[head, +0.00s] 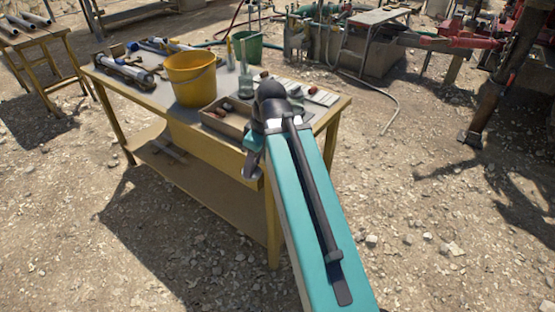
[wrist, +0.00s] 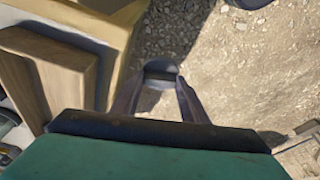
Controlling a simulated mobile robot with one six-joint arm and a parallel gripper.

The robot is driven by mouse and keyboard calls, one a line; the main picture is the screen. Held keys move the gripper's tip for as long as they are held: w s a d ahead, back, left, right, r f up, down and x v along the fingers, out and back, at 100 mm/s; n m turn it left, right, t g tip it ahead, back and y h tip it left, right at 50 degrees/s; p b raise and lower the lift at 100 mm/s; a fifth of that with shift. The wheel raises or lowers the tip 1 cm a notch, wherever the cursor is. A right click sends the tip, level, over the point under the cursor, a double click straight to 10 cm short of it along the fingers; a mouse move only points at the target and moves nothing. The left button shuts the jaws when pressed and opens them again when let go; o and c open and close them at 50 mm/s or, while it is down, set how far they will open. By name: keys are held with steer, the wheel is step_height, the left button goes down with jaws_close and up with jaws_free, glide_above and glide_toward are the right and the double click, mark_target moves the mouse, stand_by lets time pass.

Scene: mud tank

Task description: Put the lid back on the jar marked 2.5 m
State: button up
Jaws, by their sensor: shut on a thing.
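My gripper (wrist: 160,80) is shut on a small round grey thing (wrist: 160,67), which looks like a lid, between its fingertips in the wrist view. Bare gravel lies behind it there, past the table's edge. In the head view my gripper (head: 250,166) hangs beside the near edge of the table, mostly covered by my own arm. The held thing cannot be made out there. I cannot pick out the jar marked 2.5 m, and no marking is readable. My arm hides part of the table's right end.
The yellow-framed table (head: 142,92) carries a yellow bucket (head: 192,80), a wooden tray (head: 222,127) with brownish pieces, a glass vessel (head: 245,85) and a pale slatted item (head: 318,96). A green bucket (head: 250,46) stands behind. A wooden box side (wrist: 55,75) is left in the wrist view.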

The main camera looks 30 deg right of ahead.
steer(key=w+a+m+t+h, duration=0.1)
steer(key=w+a+m+h, duration=0.1)
steer(key=w+a+m, duration=0.3)
steer(key=shift+w+a+f+m, duration=0.25)
steer(key=shift+a+m, duration=0.8)
steer(key=shift+m, duration=0.65)
